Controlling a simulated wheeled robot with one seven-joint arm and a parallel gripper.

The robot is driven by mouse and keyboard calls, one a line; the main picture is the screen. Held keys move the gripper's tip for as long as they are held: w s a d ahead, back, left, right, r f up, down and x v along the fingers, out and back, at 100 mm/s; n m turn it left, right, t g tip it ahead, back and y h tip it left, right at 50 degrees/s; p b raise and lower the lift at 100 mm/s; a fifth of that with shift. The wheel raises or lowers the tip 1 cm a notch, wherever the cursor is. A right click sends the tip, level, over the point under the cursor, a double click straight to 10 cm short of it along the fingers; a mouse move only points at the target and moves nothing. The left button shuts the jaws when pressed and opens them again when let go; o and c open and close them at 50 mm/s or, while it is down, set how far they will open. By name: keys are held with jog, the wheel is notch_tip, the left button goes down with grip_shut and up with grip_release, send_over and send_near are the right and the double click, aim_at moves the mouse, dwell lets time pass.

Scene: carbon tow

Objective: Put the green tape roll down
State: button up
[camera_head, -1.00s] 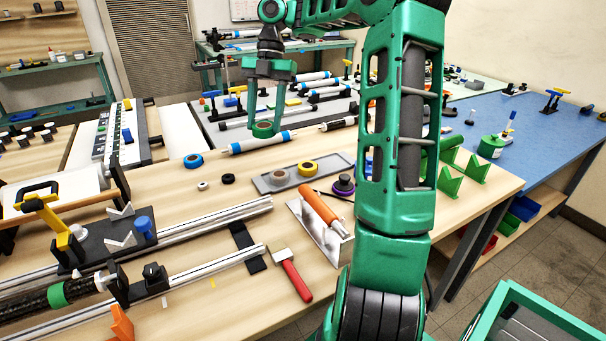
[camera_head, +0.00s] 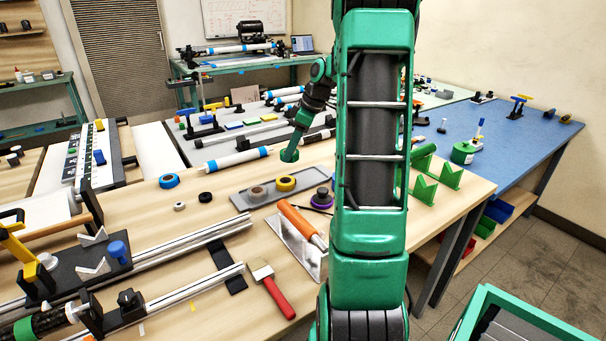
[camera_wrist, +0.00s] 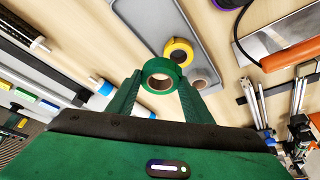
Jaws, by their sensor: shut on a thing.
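The green tape roll (camera_wrist: 161,66) is held between the two fingers of my gripper (camera_wrist: 158,84). The wrist view looks into its brown core. In the head view the green tape roll (camera_head: 289,155) is at the end of my arm, just beyond the yellow tape roll and near the grey tray's far edge. The grey tray (camera_head: 241,202) holds a yellow tape roll (camera_head: 286,183) and a greyish-brown roll (camera_head: 257,193). In the wrist view the green roll overlaps the tray's edge. I cannot tell its exact height above the table.
A blue tape roll (camera_head: 169,181) and a small black ring (camera_head: 205,197) lie left of the tray. A purple-and-black roll (camera_head: 322,198) and an orange-handled tool (camera_head: 297,220) are at its right. A white tube with a blue end (camera_head: 236,160) lies behind. Bare wood lies left of the tray.

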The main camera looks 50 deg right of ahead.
jog(key=s+d+f, duration=0.1)
jog(key=d, duration=0.1)
jog(key=s+d+f, duration=0.1)
jog(key=d+f, duration=0.1)
jog(key=s+d+f, duration=0.1)
jog(key=d, duration=0.1)
jog(key=shift+s+d+f, duration=0.2)
jog(key=shift+s, duration=0.05)
jog(key=shift+f, duration=2)
jog(key=o, duration=1)
jog(key=shift+f, duration=0.1)
jog(key=shift+o, duration=0.2)
jog(key=v, duration=1.2)
jog(key=shift+d, duration=0.1)
jog(key=shift+s, duration=0.1)
